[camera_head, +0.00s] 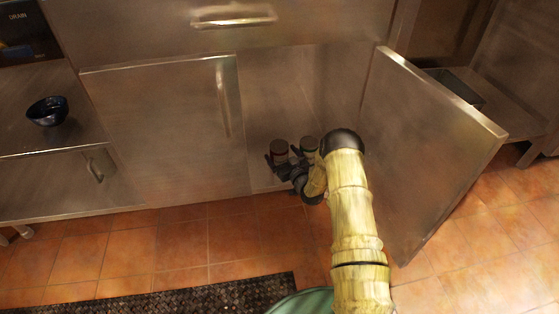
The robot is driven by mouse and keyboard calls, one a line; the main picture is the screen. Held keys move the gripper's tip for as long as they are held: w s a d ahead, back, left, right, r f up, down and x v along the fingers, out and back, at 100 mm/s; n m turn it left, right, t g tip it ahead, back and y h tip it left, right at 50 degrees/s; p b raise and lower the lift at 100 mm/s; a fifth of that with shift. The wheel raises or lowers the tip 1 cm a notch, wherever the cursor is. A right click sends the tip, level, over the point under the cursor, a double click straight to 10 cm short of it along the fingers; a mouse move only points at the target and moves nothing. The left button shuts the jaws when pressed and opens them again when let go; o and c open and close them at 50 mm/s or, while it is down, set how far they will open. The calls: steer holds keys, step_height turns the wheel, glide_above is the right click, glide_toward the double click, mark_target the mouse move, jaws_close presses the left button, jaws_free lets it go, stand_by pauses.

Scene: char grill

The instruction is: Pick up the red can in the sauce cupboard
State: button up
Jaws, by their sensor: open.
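Two small round cans with brownish tops stand inside the open cupboard (265,100). The left can (279,146) is just beyond my gripper, and the right can (309,143) is close to its right. Neither shows a clear red at this size, so I cannot tell which is the red can. My gripper (283,161) is open at the front of the left can, with its dark fingers low in the cupboard. The fingers and wrist hide the lower parts of both cans. I cannot tell whether the fingers touch a can.
The cupboard's right door (430,145) stands wide open beside my arm. The left door (165,135) is shut, with a drawer (130,30) above. A dark bowl (47,111) sits on the left counter. A dark mat (215,298) lies on the tiled floor.

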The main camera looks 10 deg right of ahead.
steer(key=shift+w+a, duration=0.1)
steer(key=shift+w, duration=0.3)
steer(key=shift+c, duration=0.2)
steer(key=shift+r, duration=0.1)
steer(key=c, duration=1.3)
steer(key=shift+c, duration=0.2)
step_height(320, 180, up, 10)
steer(key=p, duration=0.6)
